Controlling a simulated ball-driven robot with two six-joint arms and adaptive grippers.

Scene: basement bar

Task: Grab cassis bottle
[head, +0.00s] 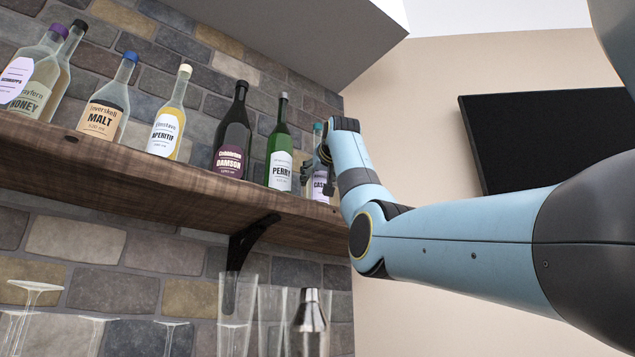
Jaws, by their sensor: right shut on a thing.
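The cassis bottle (320,184) stands at the right end of the wooden shelf, partly hidden behind my right wrist. Its pale label shows the letters "CAS", and a bluish top shows above. My right gripper (318,162) is at the bottle and shut on it, with its fingers small and partly hidden by the wrist. The bottle looks upright; I cannot tell whether its base touches the shelf. My left gripper is not in the head view.
The perry bottle (280,155) stands just left of the cassis, then the damson (233,140), aperitif (168,125) and malt (108,105) bottles along the shelf (150,182). Glasses and a shaker (310,318) are below. A dark screen (545,135) hangs on the right wall.

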